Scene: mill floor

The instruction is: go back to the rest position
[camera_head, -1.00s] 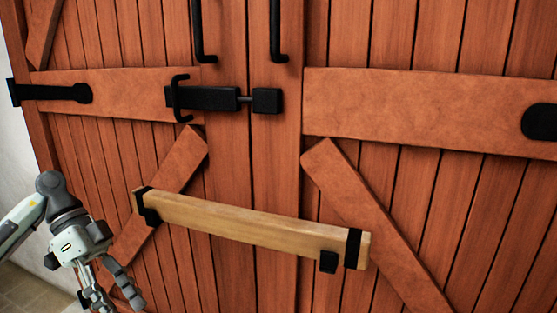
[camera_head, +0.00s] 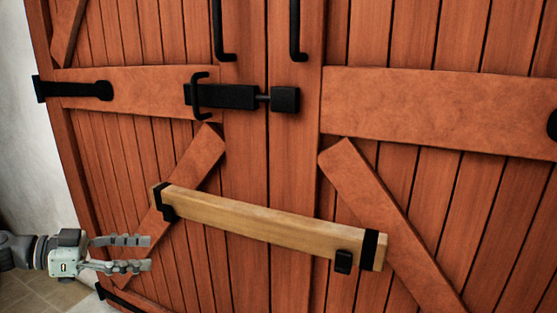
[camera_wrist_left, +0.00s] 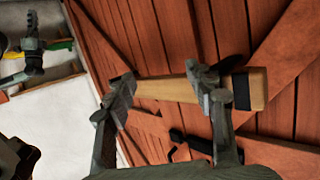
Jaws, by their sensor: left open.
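My left gripper (camera_head: 150,253) is at the lower left of the head view. Its two fingers point right, apart and with nothing between them. It appears left of the wooden bar (camera_head: 270,225), which lies across the double door (camera_head: 300,165) in black brackets (camera_head: 371,249). In the left wrist view the open fingers (camera_wrist_left: 160,95) frame part of the bar (camera_wrist_left: 172,89). I cannot tell the exact gap between the fingers and the door. My right gripper is not seen in the head view.
A black slide bolt (camera_head: 228,96) and its keeper (camera_head: 285,99) bridge the door's two leaves above the bar. Black handles (camera_head: 295,30) stick out above. A pale wall (camera_head: 22,150) and tiled floor (camera_head: 25,295) are at left.

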